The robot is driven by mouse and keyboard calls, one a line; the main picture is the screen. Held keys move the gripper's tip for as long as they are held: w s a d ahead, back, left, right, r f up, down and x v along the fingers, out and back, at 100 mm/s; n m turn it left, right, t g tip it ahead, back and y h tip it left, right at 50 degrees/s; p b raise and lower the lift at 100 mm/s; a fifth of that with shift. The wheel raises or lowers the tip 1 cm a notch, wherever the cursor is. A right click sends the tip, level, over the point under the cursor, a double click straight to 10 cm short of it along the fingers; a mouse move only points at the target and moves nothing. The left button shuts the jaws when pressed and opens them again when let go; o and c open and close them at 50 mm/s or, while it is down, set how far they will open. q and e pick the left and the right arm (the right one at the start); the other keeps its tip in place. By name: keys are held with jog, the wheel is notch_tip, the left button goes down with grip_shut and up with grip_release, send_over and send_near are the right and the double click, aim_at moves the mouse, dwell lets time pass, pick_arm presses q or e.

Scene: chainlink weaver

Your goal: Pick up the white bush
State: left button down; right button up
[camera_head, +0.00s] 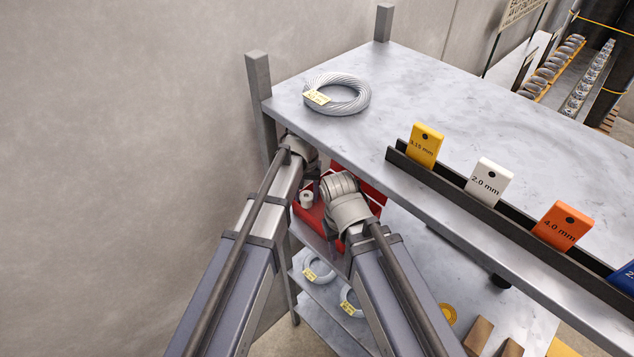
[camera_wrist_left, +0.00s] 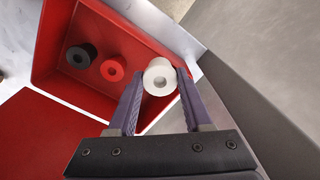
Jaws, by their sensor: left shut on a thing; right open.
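The white bush (camera_wrist_left: 153,68) is a short white cylinder with a hole. In the left wrist view it sits between the two fingertips of my left gripper (camera_wrist_left: 159,82), which is shut on it, above the edge of a red bin (camera_wrist_left: 112,32). In the head view the white bush (camera_head: 306,199) shows small beside the red bin, below the tabletop edge. My left wrist is just above it there, and its fingers are mostly hidden. My right gripper (camera_head: 338,232) is lower and to the right, open, its fingers largely hidden by its own wrist.
A black bush (camera_wrist_left: 78,57) and a red bush (camera_wrist_left: 112,70) lie in the bin. A grey table (camera_head: 470,110) holds a wire coil (camera_head: 350,84) and a rail with a yellow tag (camera_head: 425,146), white tag (camera_head: 489,182) and orange tag (camera_head: 562,226). Lower shelves hold more coils.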

pick_arm(q)
jog(key=s+a, duration=0.6)
jog(key=s, duration=0.3)
jog(key=shift+a, duration=0.2)
jog(key=shift+s, duration=0.2)
